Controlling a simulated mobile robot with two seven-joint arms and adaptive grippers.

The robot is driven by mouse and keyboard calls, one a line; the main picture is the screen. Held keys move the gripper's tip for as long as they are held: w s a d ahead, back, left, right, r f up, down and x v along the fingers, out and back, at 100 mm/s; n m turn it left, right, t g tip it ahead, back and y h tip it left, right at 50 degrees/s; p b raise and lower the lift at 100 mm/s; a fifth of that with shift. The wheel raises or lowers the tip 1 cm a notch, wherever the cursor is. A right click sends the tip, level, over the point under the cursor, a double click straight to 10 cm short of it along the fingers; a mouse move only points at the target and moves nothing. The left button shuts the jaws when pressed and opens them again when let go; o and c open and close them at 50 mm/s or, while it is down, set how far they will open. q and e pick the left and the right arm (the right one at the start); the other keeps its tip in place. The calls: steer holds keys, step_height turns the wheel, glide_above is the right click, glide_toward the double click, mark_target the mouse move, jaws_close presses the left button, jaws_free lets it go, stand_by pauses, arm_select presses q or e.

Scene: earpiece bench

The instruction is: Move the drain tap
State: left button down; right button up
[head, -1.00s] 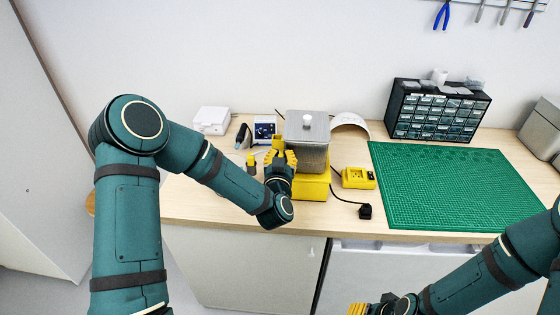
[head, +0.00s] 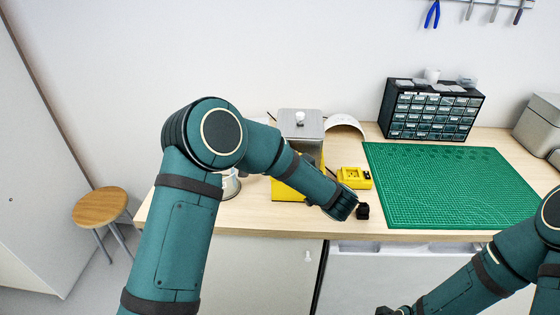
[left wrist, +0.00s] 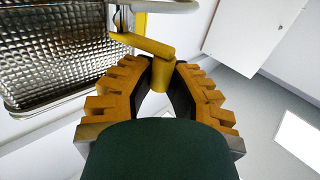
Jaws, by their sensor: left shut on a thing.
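The drain tap (left wrist: 163,76) shows in the left wrist view as a yellow bent lever, with its end between my fingers. My left gripper (left wrist: 160,68) is shut on it. A ribbed metal surface (left wrist: 55,50) is beside the tap. In the head view, the grey tank (head: 300,124) with a lid and pale knob stands on a yellow base (head: 284,191). My left forearm crosses in front of it and hides the tap and my left gripper. My right arm is at the lower right, with its fingers out of view.
A green cutting mat (head: 450,185) lies to the right, with a drawer cabinet (head: 432,110) behind it. A yellow charger (head: 354,178) and a black plug (head: 362,211) are right of the tank. A wooden stool (head: 100,206) stands at the left on the floor.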

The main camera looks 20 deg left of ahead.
arm_select(q)
steer(key=shift+d+n+g, duration=0.1)
steer(key=shift+n+g, duration=0.2)
steer(key=shift+g, duration=0.1)
steer(key=c, duration=0.9)
jaws_free()
steer(key=v, duration=1.2)
steer(key=shift+f, duration=0.15)
